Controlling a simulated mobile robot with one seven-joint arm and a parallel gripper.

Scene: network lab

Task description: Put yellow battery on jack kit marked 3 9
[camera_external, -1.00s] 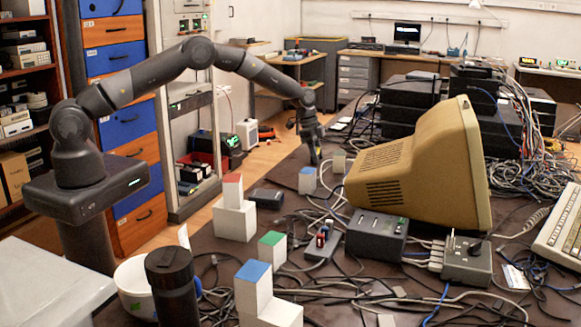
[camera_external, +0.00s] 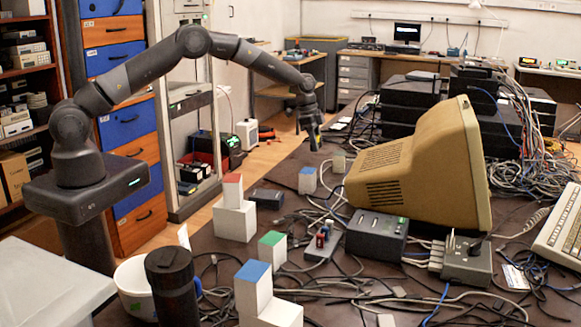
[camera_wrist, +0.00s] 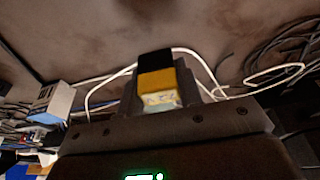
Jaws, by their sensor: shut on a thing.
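My gripper (camera_external: 314,146) is above the dark table, just behind the white cube with a blue top (camera_external: 307,180). It is shut on the yellow battery (camera_wrist: 157,79), which has a black end and a pale label. Only a small yellow part of the battery (camera_external: 318,143) shows between the fingers in the external view. No marking "3 9" is legible, so I cannot tell which device is the jack kit. A small grey unit with red and blue plugs (camera_external: 322,244) and a grey box with several cables (camera_external: 467,262) lie on the table.
A beige monitor (camera_external: 425,165) stands right of my gripper, with a black box (camera_external: 376,236) before it. White blocks with red (camera_external: 234,208), green (camera_external: 272,250) and blue (camera_external: 254,290) tops stand in front. Loose cables cover much of the table.

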